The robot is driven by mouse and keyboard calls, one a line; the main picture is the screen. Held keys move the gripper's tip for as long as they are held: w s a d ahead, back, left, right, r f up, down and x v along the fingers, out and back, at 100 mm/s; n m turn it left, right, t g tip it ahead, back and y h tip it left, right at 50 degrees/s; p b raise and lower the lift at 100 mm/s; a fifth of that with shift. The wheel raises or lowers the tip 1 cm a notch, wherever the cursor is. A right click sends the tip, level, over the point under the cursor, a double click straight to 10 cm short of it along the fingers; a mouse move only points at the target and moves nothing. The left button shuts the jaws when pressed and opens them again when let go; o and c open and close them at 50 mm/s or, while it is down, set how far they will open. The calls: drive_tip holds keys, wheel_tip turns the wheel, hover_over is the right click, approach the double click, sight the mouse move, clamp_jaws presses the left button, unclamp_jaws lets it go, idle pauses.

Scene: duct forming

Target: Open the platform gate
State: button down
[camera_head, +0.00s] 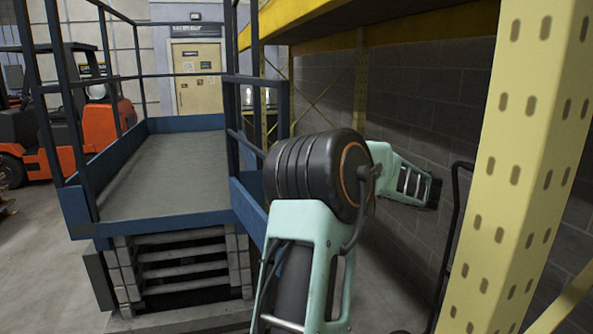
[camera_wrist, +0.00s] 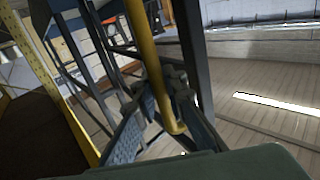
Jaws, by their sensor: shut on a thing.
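The blue lift platform (camera_head: 165,170) has a grey deck and dark blue railings. No bar crosses its front side. A blue railed panel (camera_head: 257,80) with a low blue plate stands at its front right corner, angled away from the deck; it looks like the gate, swung outward. My arm covers its lower right part. My gripper is hidden behind my arm in the head view. In the wrist view, my gripper (camera_wrist: 172,100) has its fingers closed around a yellow bar (camera_wrist: 147,50), beside a dark post (camera_wrist: 190,50). Whether the bar belongs to the gate is unclear.
A yellow rack upright (camera_head: 520,160) stands close at the right, before a grey block wall (camera_head: 430,90). An orange forklift (camera_head: 65,130) is at the left. Steps or slats (camera_head: 180,265) lie under the deck. The floor (camera_head: 40,270) at front left is clear.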

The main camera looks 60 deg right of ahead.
drive_tip(key=shift+s+d+f, duration=0.1)
drive_tip(key=shift+s+d, duration=0.2)
drive_tip(key=shift+d, duration=0.2)
drive_tip(key=c, duration=2)
unclamp_jaws()
drive_tip(key=shift+s, duration=0.1)
drive_tip(key=s, duration=1.1)
drive_tip(key=shift+s+d, duration=0.3)
drive_tip(key=shift+s, duration=0.1)
